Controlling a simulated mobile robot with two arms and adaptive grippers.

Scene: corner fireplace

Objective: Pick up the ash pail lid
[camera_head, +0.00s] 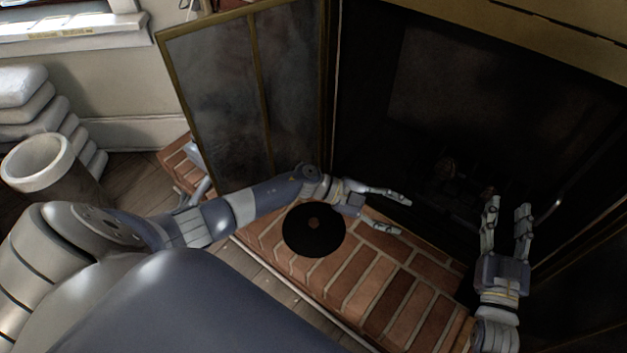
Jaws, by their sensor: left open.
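The ash pail lid (313,243) looks like a round black disc with a small reddish-brown spot at its middle. It lies on the brick hearth (372,290), in front of the fireplace opening. My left gripper (402,215) is open and empty over the hearth, to the right of the lid. Its fingers point right, away from the lid, and its wrist is close to the lid's upper right edge. My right gripper (507,206) is open and empty further right, with its fingers pointing up in the picture towards the firebox.
A glass fireplace door (240,95) with a brass frame stands open behind my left arm. The dark firebox (470,110) holds a dim grate or logs. A pale round container (40,165) and stacked white bags (30,105) stand at the left. The hearth's front bricks are clear.

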